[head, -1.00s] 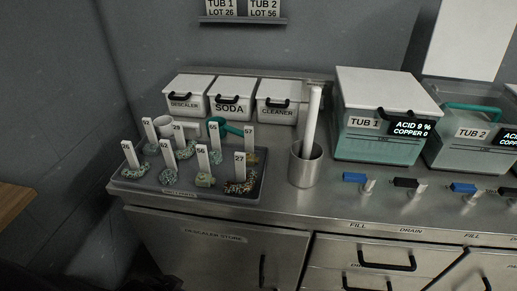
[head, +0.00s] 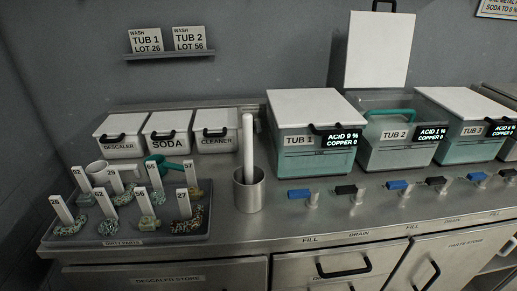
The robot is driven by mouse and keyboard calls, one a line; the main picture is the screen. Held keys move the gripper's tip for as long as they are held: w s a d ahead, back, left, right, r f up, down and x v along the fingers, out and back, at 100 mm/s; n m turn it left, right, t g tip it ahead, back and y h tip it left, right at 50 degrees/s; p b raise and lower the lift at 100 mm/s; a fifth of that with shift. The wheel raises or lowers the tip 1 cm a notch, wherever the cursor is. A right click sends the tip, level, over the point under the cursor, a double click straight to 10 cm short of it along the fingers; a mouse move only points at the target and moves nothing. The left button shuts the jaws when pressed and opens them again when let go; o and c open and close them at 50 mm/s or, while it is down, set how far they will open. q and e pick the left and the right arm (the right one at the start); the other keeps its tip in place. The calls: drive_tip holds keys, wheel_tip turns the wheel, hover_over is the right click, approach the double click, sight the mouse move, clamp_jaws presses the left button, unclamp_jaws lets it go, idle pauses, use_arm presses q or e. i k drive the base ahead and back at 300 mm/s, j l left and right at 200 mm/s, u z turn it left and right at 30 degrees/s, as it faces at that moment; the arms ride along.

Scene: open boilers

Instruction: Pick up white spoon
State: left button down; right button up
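A long white handle (head: 248,145), which may be the white spoon, stands nearly upright in a steel cup (head: 249,194) on the steel counter. Its lower end is hidden inside the cup, so I cannot see a spoon bowl. Neither of my grippers is in view.
The grey tray (head: 140,238) holds several tagged pieces. A teal-handled tool (head: 172,169) lies behind it. Lidded bins (head: 166,134) stand at the back. Tub 1 (head: 309,128) is lidded; tub 2 (head: 392,142) is open. Valves with blue and black handles (head: 299,194) line the front.

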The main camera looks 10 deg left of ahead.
sight(247, 118)
drive_tip(key=i+l+u, duration=0.1)
drive_tip(key=l, duration=0.2)
drive_tip(key=i+l+u, duration=0.1)
drive_tip(key=l, duration=0.25)
drive_tip(key=i+l+u, duration=0.1)
drive_tip(key=l, duration=0.25)
drive_tip(key=i+l+u, duration=0.1)
drive_tip(key=l, duration=0.25)
drive_tip(key=i, duration=0.05)
